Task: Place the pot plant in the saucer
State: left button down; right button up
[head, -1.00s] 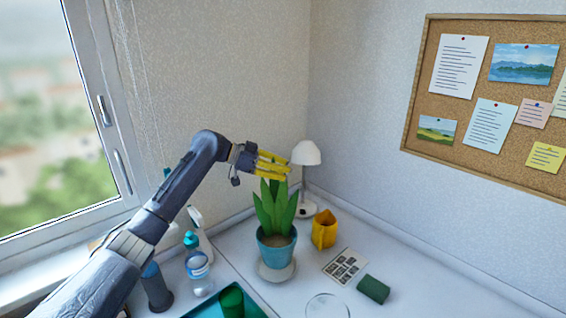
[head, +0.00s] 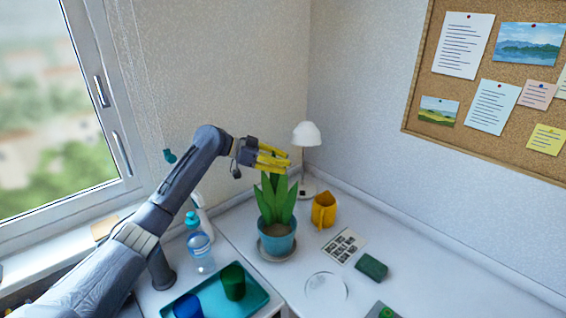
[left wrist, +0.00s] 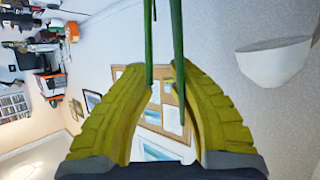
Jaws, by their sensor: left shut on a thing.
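The pot plant (head: 277,238) is a teal pot with upright green leaves (head: 270,203). It stands upright within the rim of a round grey saucer (head: 264,256), mostly hidden beneath it; I cannot tell whether its base touches. My left gripper (head: 273,162), with yellow fingers, is above the pot at the leaf tops and shut on the plant. In the left wrist view two long green leaves (left wrist: 177,45) run between the fingers (left wrist: 160,78). My right gripper is not in view.
A bottle (head: 199,252) and teal tray (head: 207,306) are left and front. A card (head: 344,246), clear dish (head: 326,287) and green block (head: 372,267) lie at right.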

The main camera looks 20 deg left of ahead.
pick_arm(q)
jog(key=c, duration=1.2)
grip_release()
jog(key=shift+c, duration=0.2)
jog(key=v, duration=1.2)
